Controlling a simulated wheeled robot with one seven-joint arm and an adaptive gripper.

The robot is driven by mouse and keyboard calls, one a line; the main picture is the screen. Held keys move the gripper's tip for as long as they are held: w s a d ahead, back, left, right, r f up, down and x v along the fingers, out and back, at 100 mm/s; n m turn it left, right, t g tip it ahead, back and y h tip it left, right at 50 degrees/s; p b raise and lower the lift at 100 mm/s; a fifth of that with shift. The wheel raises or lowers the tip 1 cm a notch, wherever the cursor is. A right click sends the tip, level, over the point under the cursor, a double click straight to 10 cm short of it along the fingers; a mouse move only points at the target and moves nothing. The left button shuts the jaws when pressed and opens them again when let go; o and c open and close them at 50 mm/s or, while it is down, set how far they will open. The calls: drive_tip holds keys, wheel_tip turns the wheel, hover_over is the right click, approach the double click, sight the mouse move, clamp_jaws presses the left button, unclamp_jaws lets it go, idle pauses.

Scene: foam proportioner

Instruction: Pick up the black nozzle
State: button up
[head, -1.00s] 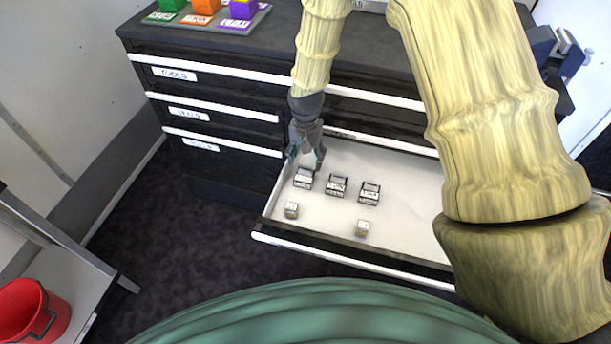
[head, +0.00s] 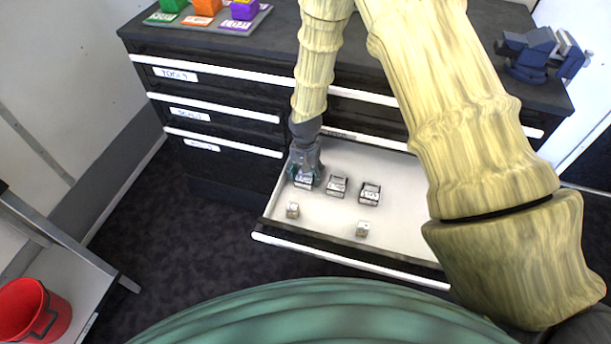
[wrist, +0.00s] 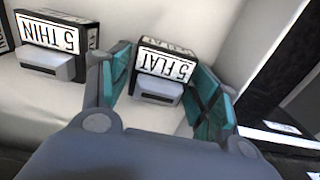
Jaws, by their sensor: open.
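A dark block-shaped nozzle (wrist: 165,66) with a white label reading "5 FLAT" and a grey slotted base sits in the open drawer (head: 400,225). It is also in the head view (head: 304,182), at the drawer's left end, partly covered by my gripper. My gripper (head: 305,178) is open and low over it. In the wrist view the teal finger pads stand on either side of the nozzle, apart from each other. I cannot tell whether either pad touches it. A similar nozzle labelled "5 THIN" (wrist: 55,45) lies to its left there.
Two dark labelled blocks (head: 337,186) (head: 370,193) stand to the right in the drawer. Two small pale cubes (head: 292,210) (head: 362,229) lie nearer its front. The drawer's side wall is close to my gripper. A blue vise (head: 540,52) stands on the cabinet top.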

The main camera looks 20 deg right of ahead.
drive_tip(key=c, duration=0.8)
